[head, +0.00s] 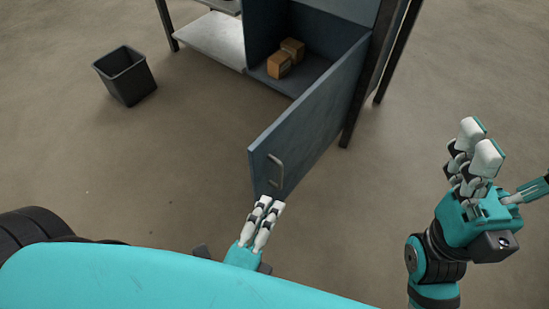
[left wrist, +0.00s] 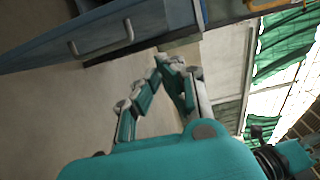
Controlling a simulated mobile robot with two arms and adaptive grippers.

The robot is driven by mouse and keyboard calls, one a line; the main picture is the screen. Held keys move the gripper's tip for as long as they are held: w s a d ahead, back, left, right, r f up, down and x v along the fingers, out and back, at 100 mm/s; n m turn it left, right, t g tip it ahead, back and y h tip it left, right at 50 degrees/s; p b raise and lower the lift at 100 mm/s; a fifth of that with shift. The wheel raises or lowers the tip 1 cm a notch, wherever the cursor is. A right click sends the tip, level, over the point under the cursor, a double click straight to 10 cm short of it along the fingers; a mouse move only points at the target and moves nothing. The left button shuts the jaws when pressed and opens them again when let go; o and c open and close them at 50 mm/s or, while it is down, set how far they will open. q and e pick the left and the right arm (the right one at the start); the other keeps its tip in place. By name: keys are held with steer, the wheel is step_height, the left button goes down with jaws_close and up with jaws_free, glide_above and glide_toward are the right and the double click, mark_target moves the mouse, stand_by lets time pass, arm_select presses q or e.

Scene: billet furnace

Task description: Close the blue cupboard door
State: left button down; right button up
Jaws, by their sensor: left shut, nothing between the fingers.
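The blue cupboard door (head: 318,120) stands wide open, swung out from the cupboard (head: 262,30) toward me. Its metal bar handle (head: 275,170) is near the door's free edge. In the left wrist view the door (left wrist: 40,48) and handle (left wrist: 100,38) are at the upper left. My left gripper (head: 271,202) is shut and empty, just below the door's free end in the head view. Its fingertips (left wrist: 172,62) meet in the left wrist view, apart from the handle. My right gripper (head: 480,140) is raised at the right, away from the door; its finger gap is unclear.
Two brown boxes (head: 285,58) sit inside the cupboard. A pale low shelf (head: 212,38) adjoins it on the left. A dark bin (head: 125,75) stands on the floor at the upper left. The floor (head: 180,150) left of the door is clear.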

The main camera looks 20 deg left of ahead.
arm_select(q)
steer(key=w+a+p, duration=0.3)
steer(key=w, duration=0.7)
steer(key=shift+w, duration=0.25)
